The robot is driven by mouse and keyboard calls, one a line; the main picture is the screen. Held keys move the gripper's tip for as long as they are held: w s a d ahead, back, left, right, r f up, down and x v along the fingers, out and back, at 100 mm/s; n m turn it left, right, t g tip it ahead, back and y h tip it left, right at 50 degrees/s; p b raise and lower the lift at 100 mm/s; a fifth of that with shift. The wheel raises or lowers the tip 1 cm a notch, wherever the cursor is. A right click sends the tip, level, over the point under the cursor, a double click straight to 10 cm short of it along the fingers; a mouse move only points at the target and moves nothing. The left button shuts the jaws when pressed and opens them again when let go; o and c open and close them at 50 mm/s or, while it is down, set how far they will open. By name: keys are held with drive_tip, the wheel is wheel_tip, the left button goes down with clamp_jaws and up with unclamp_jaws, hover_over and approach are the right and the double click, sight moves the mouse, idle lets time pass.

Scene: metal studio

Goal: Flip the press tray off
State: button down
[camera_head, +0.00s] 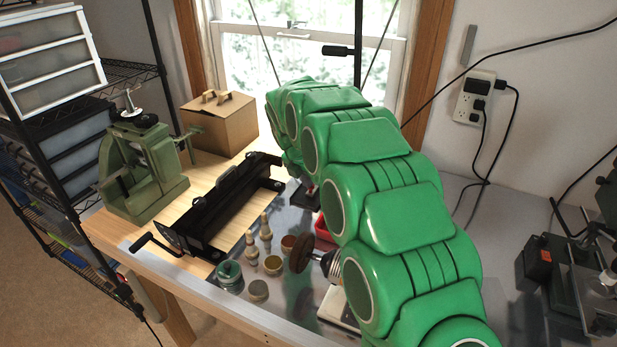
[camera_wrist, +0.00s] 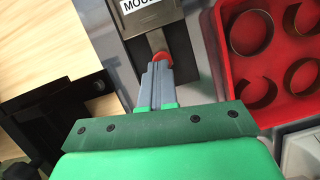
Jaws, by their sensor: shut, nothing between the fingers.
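In the wrist view a dark metal device (camera_wrist: 142,42) carries a white label (camera_wrist: 155,6) whose visible letters read "MOU", cut off by the top edge. A red-tipped lever or knob (camera_wrist: 160,57) sits at its near end. My gripper (camera_wrist: 158,68) is shut and empty, its fingertips right at the red tip. They overlap it in the picture; I cannot tell whether they touch. A red tray (camera_wrist: 222,18) holding metal rings lies to the right. It also shows partly in the head view (camera_head: 322,230), where my green arm hides most of the device and my gripper.
A long black hand-cranked machine (camera_head: 225,208) stands left of my arm, with a green press (camera_head: 140,165) and a cardboard box (camera_head: 220,122) behind it. Small pots (camera_head: 230,276) and wooden-handled tools (camera_head: 251,248) stand nearby. Cables hang at the right wall.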

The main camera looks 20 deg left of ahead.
drive_tip(key=s, duration=0.2)
drive_tip(key=shift+s+a+r, duration=0.2)
drive_tip(key=shift+s, duration=0.15)
drive_tip(key=v, duration=1)
drive_tip(key=shift+r, duration=0.15)
drive_tip(key=shift+w, duration=0.15)
